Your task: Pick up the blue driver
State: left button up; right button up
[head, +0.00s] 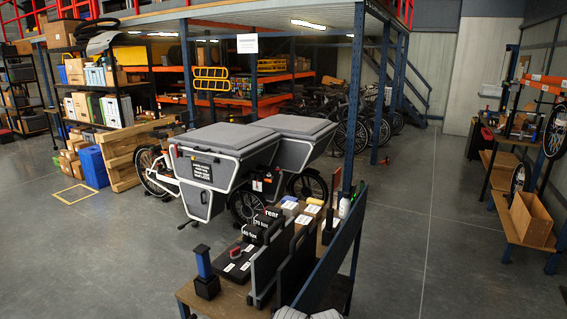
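A blue upright handle (203,262), which looks like the blue driver, stands in a small black block (207,287) at the left front corner of the wooden workbench (188,292). Its lower end is hidden in the block. Neither of my grippers can be made out in the head view. Pale grey shapes at the bottom edge are too cut off to identify.
A black tray with a red-handled item (235,254) lies right of the block. Dark upright panels (296,262) and labelled black boxes (262,228) stand further right and back. Grey-lidded cargo bikes (215,160) stand behind.

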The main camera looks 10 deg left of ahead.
aim_at(201, 250)
jog(key=j+u, duration=0.3)
jog(key=i+j+u, duration=0.25)
jog(key=j+u, duration=0.15)
jog(key=j, duration=0.2)
jog(key=i+j+u, duration=0.35)
jog(key=j, duration=0.2)
jog(key=i+j+u, duration=0.65)
jog(key=i, duration=0.2)
jog(key=i+j+u, duration=0.15)
jog(key=i+u, duration=0.15)
jog(key=i, duration=0.2)
jog(key=i+l+z, duration=0.1)
jog(key=i+z, duration=0.6)
jog(key=i+j+z, duration=0.2)
jog(key=i+z, duration=0.15)
jog(key=i+l+z, duration=0.25)
jog(key=i+z, duration=0.15)
jog(key=i+l+z, duration=0.1)
jog(key=i+z, duration=0.7)
jog(key=i+j+z, duration=0.2)
jog(key=i+z, duration=0.2)
jog(key=i+l, duration=0.25)
jog(key=i, duration=0.25)
jog(key=i+l, duration=0.3)
jog(key=i, duration=0.15)
